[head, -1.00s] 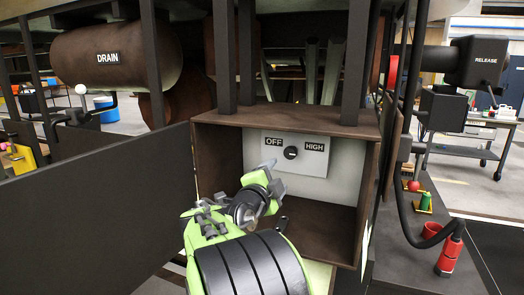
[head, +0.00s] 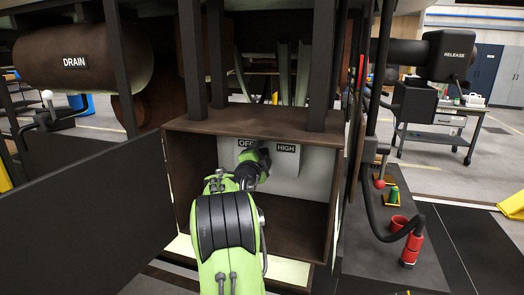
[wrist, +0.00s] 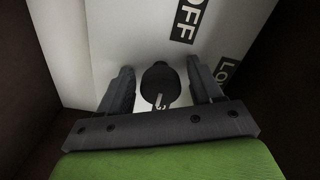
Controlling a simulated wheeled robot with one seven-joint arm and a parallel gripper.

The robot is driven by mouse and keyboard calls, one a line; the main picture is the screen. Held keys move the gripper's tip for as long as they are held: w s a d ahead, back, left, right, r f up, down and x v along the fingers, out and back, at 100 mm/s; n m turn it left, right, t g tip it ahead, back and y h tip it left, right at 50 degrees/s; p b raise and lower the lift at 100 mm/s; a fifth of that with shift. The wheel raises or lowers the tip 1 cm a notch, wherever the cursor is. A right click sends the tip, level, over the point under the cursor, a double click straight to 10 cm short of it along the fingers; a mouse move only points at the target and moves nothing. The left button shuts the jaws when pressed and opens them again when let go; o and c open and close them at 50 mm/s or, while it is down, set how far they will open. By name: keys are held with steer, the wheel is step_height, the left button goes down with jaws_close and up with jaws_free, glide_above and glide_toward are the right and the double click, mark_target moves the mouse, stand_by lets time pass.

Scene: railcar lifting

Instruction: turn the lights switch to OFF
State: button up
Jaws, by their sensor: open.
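The lights switch is a round black knob (wrist: 160,82) on a white panel (head: 287,165) at the back of an open brown box. The panel reads OFF at upper left and HIGH at upper right; the wrist view shows OFF and part of a LOW label. My gripper (wrist: 160,72) is open, with one finger on each side of the knob; I cannot tell whether they touch it. In the head view my gripper (head: 256,160) reaches into the box and hides the knob and part of the OFF label. The knob's setting is not clear.
The brown box (head: 255,122) has side walls, a top and a floor close around my arm. A large dark door panel (head: 80,215) stands open at the left. A red cylinder (head: 411,248) and a dark hose are right of the box.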

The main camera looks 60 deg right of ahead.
steer(key=c, duration=1.1)
steer(key=shift+o, duration=0.2)
